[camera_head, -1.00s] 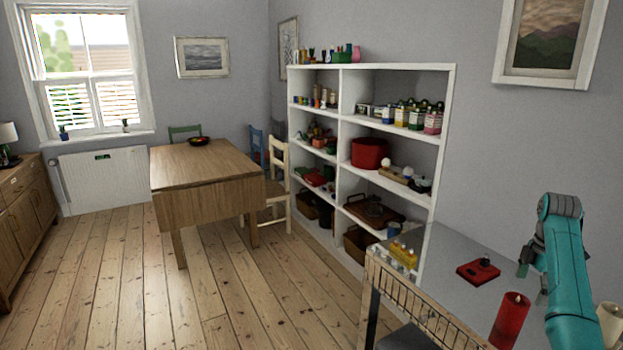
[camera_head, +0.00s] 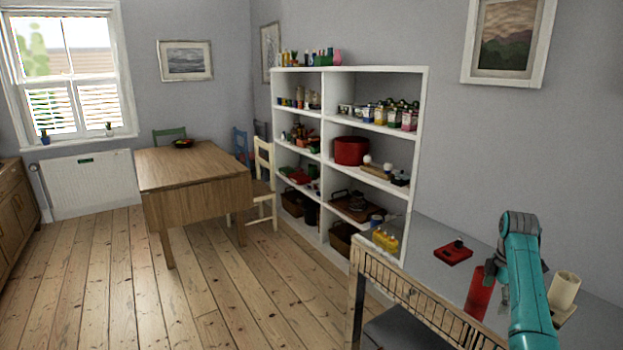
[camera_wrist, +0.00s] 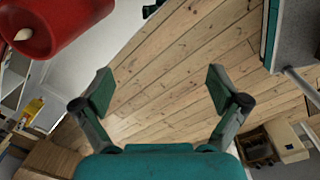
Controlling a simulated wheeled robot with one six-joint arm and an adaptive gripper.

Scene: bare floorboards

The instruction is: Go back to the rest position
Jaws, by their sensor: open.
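My gripper is open and empty in the wrist view (camera_wrist: 160,90), its two fingers spread wide with only floorboards behind the gap. In the head view my teal arm stands at the right, over the grey-topped table. The gripper end there is largely hidden by the arm, close to a red candle (camera_head: 478,292). The candle also shows large at the upper left of the wrist view (camera_wrist: 60,22), outside the fingers.
The grey-topped table (camera_head: 425,237) holds a red block-like item (camera_head: 454,253), yellow bottles (camera_head: 385,241) and a cream candle (camera_head: 564,290). A white shelf (camera_head: 423,140) stands against the wall. A wooden table (camera_head: 190,165) is farther back. The floorboards (camera_head: 200,295) at left are clear.

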